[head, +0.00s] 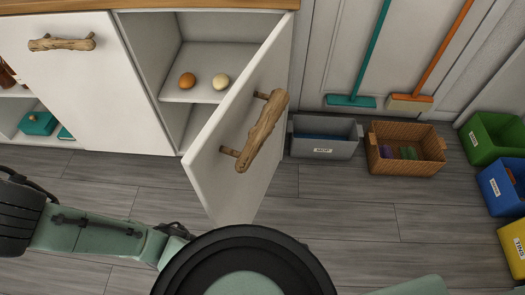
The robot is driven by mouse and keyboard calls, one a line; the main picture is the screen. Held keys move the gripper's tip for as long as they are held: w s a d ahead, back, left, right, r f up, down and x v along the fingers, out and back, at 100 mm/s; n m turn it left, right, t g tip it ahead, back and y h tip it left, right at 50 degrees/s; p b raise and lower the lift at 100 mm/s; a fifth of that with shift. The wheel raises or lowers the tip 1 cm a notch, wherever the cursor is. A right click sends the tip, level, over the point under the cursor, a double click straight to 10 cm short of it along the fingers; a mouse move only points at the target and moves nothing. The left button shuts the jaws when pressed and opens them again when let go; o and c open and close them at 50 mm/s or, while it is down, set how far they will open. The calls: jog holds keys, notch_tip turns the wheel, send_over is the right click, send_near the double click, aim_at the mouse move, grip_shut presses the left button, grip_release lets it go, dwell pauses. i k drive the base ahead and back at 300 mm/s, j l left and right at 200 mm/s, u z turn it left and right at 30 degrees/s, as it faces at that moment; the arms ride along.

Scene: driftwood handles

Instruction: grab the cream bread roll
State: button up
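The cream bread roll (221,81) is a small pale round thing on the inner shelf of a white cabinet (195,96). A browner roll (187,81) sits close to its left, apart from it. The cabinet door (213,155) stands open, swung out toward me, with a driftwood handle (262,130) on its outer face. The cream roll shows clear of the door's edge from here. Green and black parts of my own arm or body cross the bottom of the head view. I cannot make out my gripper's fingers.
A shut cabinet front with a driftwood handle (62,43) is to the left. A grey bin (323,148) and a woven basket (386,170) stand right of the door. Green, blue and yellow bins line the right edge. The grey plank floor (350,225) is clear before them.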

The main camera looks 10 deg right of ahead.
aim_at(221, 82)
jog(key=i+j, duration=0.1)
jog(key=j, duration=0.3)
jog(key=i+j, duration=0.1)
jog(key=j, duration=0.3)
jog(key=i+j, duration=0.1)
jog(key=j, duration=0.3)
jog(key=i+j+z, duration=0.1)
jog(key=j, duration=0.25)
jog(key=i+j+z, duration=0.1)
jog(key=j, duration=0.3)
jog(key=j+z, duration=0.1)
jog(key=j, duration=0.25)
jog(key=z, duration=1.4)
jog(key=i+j, duration=0.1)
jog(key=i, duration=0.4)
